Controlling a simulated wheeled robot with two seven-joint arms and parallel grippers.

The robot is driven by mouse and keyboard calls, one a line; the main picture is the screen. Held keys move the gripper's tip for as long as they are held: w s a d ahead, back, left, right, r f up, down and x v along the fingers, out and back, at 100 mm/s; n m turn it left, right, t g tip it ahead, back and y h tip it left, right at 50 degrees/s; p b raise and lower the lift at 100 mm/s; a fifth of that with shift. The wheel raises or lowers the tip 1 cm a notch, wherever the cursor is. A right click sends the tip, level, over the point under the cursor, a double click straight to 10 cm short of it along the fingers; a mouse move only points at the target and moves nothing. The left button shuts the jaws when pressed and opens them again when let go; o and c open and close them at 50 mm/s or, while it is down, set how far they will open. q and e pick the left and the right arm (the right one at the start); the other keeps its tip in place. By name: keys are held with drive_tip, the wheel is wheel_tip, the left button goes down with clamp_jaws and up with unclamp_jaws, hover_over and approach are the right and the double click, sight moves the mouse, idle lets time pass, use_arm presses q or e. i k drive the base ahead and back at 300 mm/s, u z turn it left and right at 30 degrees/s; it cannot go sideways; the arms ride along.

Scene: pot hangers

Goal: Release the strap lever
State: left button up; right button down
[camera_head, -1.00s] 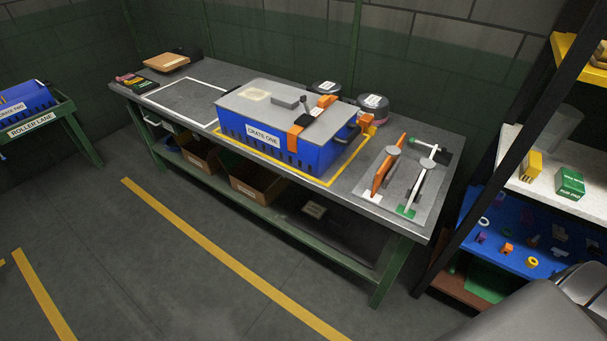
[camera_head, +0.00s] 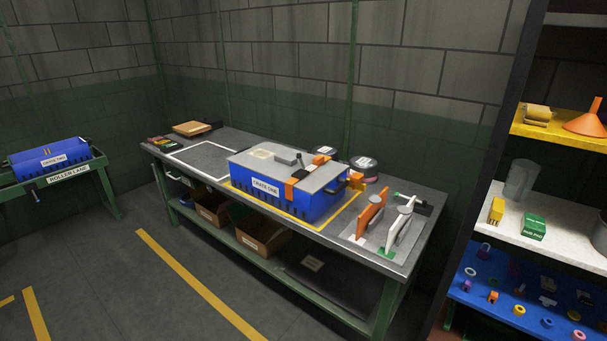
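A blue crate (camera_head: 268,195) labelled Crate One stands inside a yellow outline on the workbench. It has a grey lid (camera_head: 283,168). An orange strap (camera_head: 290,189) runs over the lid near its right end. A dark lever (camera_head: 300,160) sticks up from the lid by the strap; it is too small to tell how it is set. Neither of my grippers is in view.
The workbench (camera_head: 207,157) has two upright tools, one orange (camera_head: 372,210) and one white (camera_head: 401,226), at its right end. Round tins (camera_head: 363,163) stand behind the crate. A shelf (camera_head: 560,225) rises at the right. A roller lane (camera_head: 68,178) with Crate Two is at the left. The floor in front is clear.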

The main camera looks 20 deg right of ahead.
sight(298, 156)
drive_tip(key=u, duration=0.6)
drive_tip(key=i, duration=1.65)
drive_tip(key=z, duration=0.65)
